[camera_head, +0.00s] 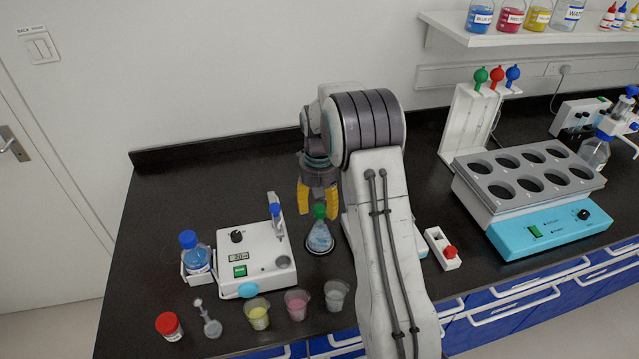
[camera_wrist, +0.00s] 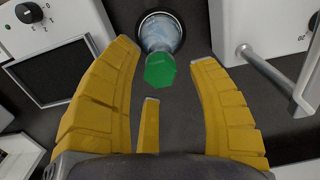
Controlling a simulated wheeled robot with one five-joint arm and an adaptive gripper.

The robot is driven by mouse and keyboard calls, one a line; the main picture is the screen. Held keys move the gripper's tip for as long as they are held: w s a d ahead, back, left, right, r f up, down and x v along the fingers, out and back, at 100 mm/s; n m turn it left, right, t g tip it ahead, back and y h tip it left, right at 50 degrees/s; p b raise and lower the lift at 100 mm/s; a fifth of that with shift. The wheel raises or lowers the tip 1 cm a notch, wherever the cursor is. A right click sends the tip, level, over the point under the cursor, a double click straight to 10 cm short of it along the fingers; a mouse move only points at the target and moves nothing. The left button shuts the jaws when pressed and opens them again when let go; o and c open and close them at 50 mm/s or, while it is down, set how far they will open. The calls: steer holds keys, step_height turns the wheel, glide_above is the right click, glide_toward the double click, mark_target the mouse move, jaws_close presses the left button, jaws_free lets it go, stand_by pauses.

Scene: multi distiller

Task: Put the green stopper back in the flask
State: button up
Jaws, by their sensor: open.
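The conical flask (camera_head: 319,239) stands on the dark bench, holding pale blue contents. The green stopper (camera_head: 319,211) sits upright at the top of the flask's neck; how deeply it is seated cannot be told. My gripper (camera_head: 318,204) points down just above the flask, its yellow fingers spread apart on either side near the stopper. In the wrist view the green stopper (camera_wrist: 159,70) shows between the open fingertips of my gripper (camera_wrist: 163,56), with clear gaps on both sides. The flask (camera_wrist: 161,32) is partly hidden behind the stopper there.
A white device (camera_head: 255,255) with a knob and blue-capped bottle (camera_head: 196,252) stands left of the flask. Several small cups, including a pink one (camera_head: 297,304), stand in front. A white box with a red knob (camera_head: 444,250) and a block of wells (camera_head: 527,181) are right.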

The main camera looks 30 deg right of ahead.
step_height(320, 180, up, 10)
steer(key=shift+w, duration=0.15)
stand_by(0.3)
stand_by(0.4)
